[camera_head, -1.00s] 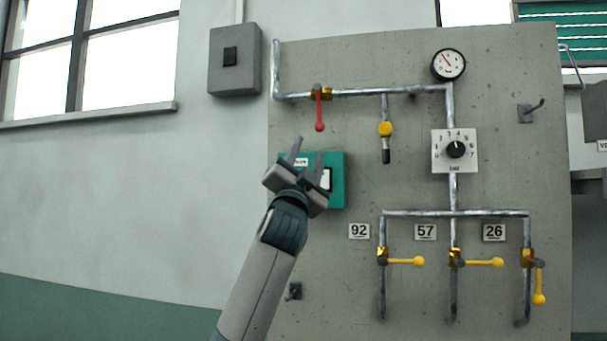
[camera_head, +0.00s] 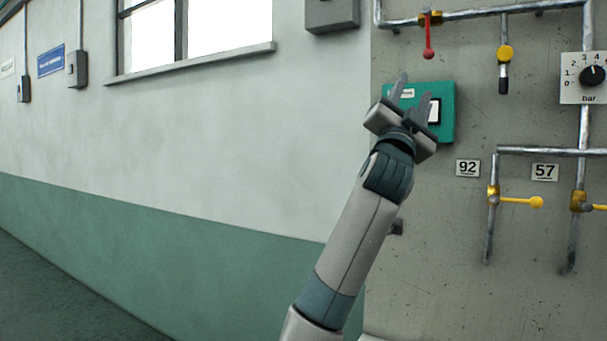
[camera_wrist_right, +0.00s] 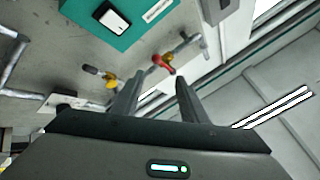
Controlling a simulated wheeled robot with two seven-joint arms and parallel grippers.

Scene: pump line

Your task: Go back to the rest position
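My right gripper (camera_head: 411,97) is raised in front of the panel in the head view, its fingers apart with nothing between them. In the right wrist view the right gripper (camera_wrist_right: 156,92) also shows two separated fingers and an empty gap. Behind it is a green box (camera_head: 447,112) with a white rocker, partly hidden by the gripper; I cannot tell whether they touch. The green box also shows in the right wrist view (camera_wrist_right: 88,12). My left gripper is in no view.
The grey panel (camera_head: 440,270) carries pipes, a red-handled valve (camera_head: 428,50), a yellow-knobbed valve (camera_head: 505,54), a dial (camera_head: 592,76) and yellow levers (camera_head: 520,201) under plates 92 (camera_head: 467,168) and 57 (camera_head: 545,172).

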